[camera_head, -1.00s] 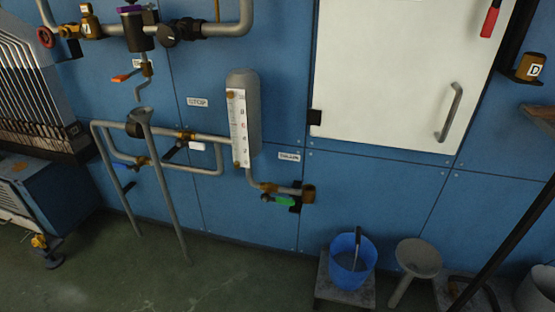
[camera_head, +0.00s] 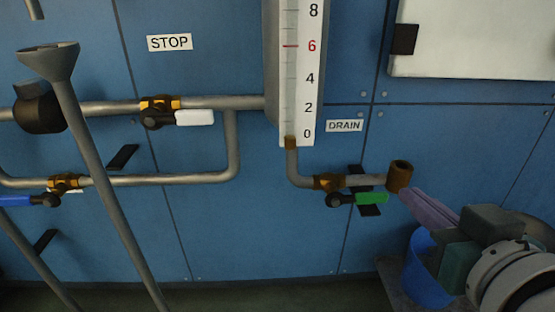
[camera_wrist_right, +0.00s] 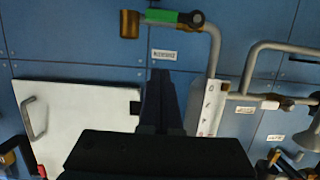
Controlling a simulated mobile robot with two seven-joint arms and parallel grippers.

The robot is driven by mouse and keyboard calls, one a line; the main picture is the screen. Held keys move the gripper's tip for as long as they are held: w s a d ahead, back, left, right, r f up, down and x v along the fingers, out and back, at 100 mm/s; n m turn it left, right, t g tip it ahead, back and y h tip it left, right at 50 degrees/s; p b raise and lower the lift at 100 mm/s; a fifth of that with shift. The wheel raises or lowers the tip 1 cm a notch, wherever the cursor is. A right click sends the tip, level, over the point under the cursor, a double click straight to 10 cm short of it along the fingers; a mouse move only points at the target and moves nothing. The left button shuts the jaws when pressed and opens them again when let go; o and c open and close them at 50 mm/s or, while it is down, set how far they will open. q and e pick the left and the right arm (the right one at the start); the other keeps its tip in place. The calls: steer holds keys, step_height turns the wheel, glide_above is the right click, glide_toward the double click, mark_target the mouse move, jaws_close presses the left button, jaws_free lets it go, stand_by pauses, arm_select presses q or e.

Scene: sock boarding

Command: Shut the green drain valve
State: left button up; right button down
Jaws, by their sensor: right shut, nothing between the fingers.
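The green drain valve handle (camera_head: 372,198) lies level, roughly parallel to the short drain pipe, with its dark pivot at its left end. A brass valve body (camera_head: 328,182) sits on the pipe under the DRAIN label (camera_head: 345,126). My right gripper (camera_head: 408,194) is shut and empty, its fingertips just right of the green handle and below the brass outlet (camera_head: 400,176) in the picture, with no visible contact with the handle. The right wrist view shows the green handle (camera_wrist_right: 175,17) at the top, beyond my dark fingers (camera_wrist_right: 160,75). My left gripper is not in view.
A blue bucket (camera_head: 424,270) stands below the outlet, partly hidden by my right gripper. A white-handled valve (camera_head: 194,118) and a blue-handled valve (camera_head: 18,201) are on the pipes at left. The gauge (camera_head: 297,70) hangs above the drain pipe. A white door (camera_head: 480,40) is at upper right.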

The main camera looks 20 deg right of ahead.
steer(key=b, duration=0.6)
glide_above(380, 194)
steer(key=s+a, duration=0.2)
step_height(380, 194, down, 3)
step_height(380, 194, down, 4)
steer(key=shift+r+b, duration=0.15)
steer(key=shift+b, duration=1.05)
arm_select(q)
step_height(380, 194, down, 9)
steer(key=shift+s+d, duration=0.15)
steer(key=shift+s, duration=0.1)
arm_select(e)
steer(key=shift+r, duration=0.1)
